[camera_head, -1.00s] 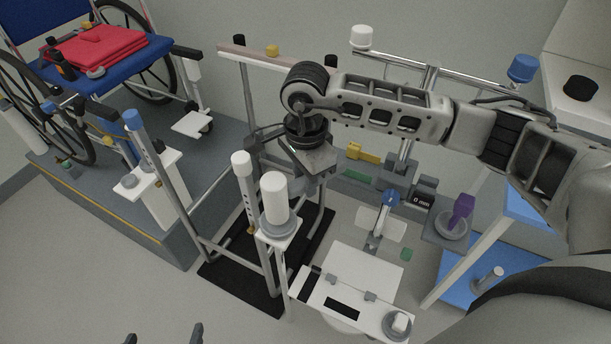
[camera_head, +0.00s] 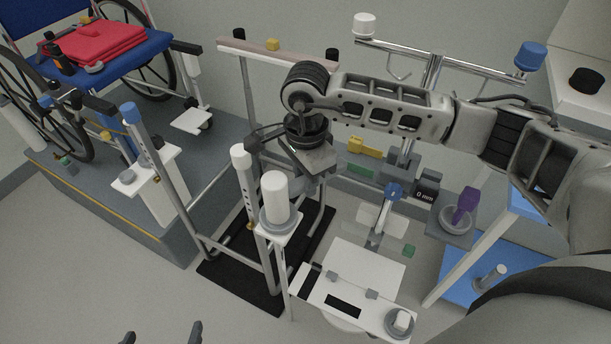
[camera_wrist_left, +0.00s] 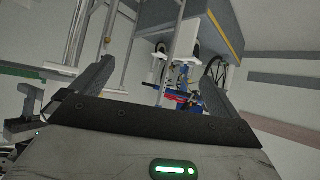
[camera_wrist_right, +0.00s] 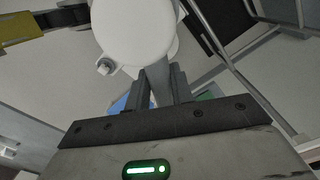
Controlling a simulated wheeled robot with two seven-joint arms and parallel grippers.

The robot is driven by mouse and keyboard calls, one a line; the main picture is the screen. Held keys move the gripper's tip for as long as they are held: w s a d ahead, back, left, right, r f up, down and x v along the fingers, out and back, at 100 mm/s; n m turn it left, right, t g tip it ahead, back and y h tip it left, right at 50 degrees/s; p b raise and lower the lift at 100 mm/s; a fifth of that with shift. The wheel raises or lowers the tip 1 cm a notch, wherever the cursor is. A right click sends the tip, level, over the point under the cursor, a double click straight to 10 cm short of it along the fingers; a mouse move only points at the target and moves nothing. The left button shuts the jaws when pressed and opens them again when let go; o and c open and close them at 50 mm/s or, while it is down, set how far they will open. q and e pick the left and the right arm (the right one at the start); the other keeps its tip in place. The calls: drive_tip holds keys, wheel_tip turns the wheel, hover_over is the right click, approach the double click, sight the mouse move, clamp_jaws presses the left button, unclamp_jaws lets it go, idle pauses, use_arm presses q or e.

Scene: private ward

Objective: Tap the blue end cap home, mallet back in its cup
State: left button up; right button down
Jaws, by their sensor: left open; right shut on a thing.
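My right gripper (camera_head: 308,178) is shut on what looks like the mallet. Its white head (camera_head: 274,197) shows left of the gripper, in front of or over a round grey base; whether they touch I cannot tell. In the right wrist view the white head (camera_wrist_right: 135,32) fills the top, with a stem between the fingers. A blue end cap (camera_head: 531,56) sits on the chrome crossbar at upper right; another blue cap (camera_head: 130,112) tops a post at left. My left gripper (camera_wrist_left: 152,72) is open and empty, its tips at the bottom edge of the head view.
A purple piece (camera_head: 465,203) stands in a round grey dish at right, beside a "0 mm" display (camera_head: 425,196). A white-capped post (camera_head: 240,158) stands left of the mallet head. A white panel (camera_head: 362,270) lies below. A wheelchair (camera_head: 100,70) stands at upper left.

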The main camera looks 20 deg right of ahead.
drive_tip(key=shift+d, duration=0.15)
drive_tip(key=shift+f+b, duration=0.3)
drive_tip(key=shift+f, duration=0.05)
drive_tip(key=c, duration=1.1)
unclamp_jaws()
drive_tip(key=shift+d, duration=0.1)
use_arm(q)
drive_tip(key=shift+w+d+r, duration=0.2)
drive_tip(key=shift+d+r, duration=0.15)
drive_tip(key=shift+r, duration=0.05)
drive_tip(key=shift+s+a+f, duration=0.1)
